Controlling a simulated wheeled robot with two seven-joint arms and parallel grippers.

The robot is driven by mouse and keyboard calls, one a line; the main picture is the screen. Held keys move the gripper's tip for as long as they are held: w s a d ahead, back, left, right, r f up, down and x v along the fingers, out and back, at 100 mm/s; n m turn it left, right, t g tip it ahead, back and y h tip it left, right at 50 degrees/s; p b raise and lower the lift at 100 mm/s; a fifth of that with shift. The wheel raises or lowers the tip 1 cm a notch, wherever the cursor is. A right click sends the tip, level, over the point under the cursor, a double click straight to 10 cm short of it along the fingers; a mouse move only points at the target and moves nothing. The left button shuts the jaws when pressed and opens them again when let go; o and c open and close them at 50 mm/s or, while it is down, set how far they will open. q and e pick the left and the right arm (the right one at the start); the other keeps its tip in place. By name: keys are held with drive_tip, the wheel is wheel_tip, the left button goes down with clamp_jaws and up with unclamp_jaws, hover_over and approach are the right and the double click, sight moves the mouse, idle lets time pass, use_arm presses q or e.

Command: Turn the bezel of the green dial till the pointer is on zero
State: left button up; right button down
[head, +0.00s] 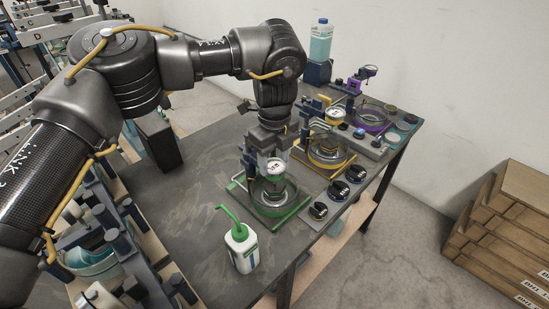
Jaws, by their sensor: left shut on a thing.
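The green dial (275,165) is a small white-faced gauge on the near station, above a clear round dish (272,194) on a green-edged base (268,211). My left gripper (268,149) comes down from above and is shut on the bezel of the green dial. The arm covers part of the stand behind it. The dial's face is too small for me to read where the pointer is. My right gripper is not in view.
A yellow station (328,150) and a purple station (371,117) stand behind. Black knobs (338,190) line the table's right edge. A white bottle with a green spout (240,246) stands in front.

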sight(275, 165)
use_arm(q)
drive_tip(key=shift+r, duration=0.1)
idle(0.3)
drive_tip(key=o, duration=0.7)
wheel_tip(275, 165, up, 11)
idle(0.3)
